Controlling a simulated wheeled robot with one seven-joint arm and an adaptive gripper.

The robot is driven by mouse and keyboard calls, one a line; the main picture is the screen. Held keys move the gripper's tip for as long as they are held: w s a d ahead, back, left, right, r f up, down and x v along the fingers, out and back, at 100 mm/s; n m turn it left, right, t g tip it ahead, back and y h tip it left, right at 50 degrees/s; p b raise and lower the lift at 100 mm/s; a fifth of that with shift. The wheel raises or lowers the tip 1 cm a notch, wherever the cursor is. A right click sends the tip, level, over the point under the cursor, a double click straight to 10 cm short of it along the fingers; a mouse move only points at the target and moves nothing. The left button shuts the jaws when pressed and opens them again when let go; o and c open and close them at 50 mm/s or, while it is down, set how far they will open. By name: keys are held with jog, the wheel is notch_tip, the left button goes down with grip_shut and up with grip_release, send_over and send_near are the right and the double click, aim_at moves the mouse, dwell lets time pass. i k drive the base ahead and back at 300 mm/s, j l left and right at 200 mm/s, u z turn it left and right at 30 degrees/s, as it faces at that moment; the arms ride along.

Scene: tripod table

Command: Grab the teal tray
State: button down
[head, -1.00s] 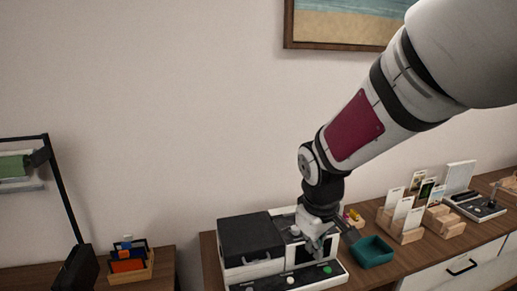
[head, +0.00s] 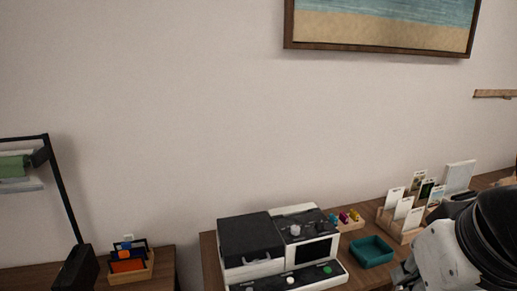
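The teal tray (head: 372,257) is a small, open, shallow box. It sits on the wooden dresser top, just right of the black and white machine, and looks empty. My arm comes in at the lower right of the head view. Part of my gripper (head: 403,277) shows at the bottom edge, to the right of and nearer than the tray, with a visible gap between them. The fingertips are mostly cut off or hidden, so its opening does not show.
The black and white machine (head: 262,250) stands close on the tray's left. A small wooden holder with colored pieces (head: 346,220) is behind the tray. A wooden card rack (head: 399,227) stands behind right. A second table at left holds an orange and blue item holder (head: 130,262).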

aim_at(370, 251)
jog(key=i+l, duration=0.15)
jog(key=l, duration=0.25)
jog(key=i+l, duration=0.2)
jog(key=l, duration=0.15)
jog(key=i+l, duration=0.15)
jog(key=l, duration=0.25)
jog(key=z, duration=0.05)
